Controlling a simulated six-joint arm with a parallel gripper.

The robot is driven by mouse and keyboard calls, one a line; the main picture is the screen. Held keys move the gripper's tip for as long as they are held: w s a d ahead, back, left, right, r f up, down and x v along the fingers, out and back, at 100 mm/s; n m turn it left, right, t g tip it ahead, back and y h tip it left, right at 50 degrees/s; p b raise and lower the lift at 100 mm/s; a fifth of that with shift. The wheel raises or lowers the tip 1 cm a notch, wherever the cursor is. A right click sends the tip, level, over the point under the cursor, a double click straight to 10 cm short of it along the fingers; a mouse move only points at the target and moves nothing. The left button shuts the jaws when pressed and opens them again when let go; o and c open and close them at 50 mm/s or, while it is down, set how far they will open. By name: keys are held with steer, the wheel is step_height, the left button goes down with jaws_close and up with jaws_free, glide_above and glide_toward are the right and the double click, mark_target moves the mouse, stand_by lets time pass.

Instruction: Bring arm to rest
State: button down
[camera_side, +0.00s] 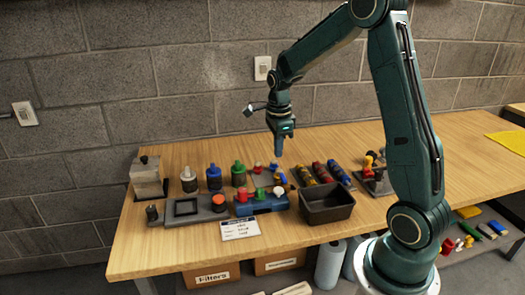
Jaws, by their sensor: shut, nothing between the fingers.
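My gripper (279,150) hangs in the air above the middle of the wooden table (165,250), pointing down. Its fingers are shut with nothing between them. It is apart from the table and from the objects below it. The upper arm rises from the base at the right and bends over to the left.
Below and left of my gripper stand a blue block with knobs (262,205), a grey fixture (186,208) and bottles with white, blue and green caps (214,177). A dark empty bin (327,203) is at the right. A white card (240,229) lies in front. A brick wall stands behind.

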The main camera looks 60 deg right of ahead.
steer(key=s+a+r+n+t, duration=0.3)
steer(key=s+a+r+n, duration=0.5)
steer(key=a+r+n, duration=0.4)
steer(key=s+a+r+n+t, duration=0.2)
steer(key=s+a+n, duration=0.4)
steer(key=s+n, duration=0.6)
steer(key=shift+n+t, duration=0.4)
steer(key=shift+n, duration=1)
steer(key=shift+w+a, duration=0.1)
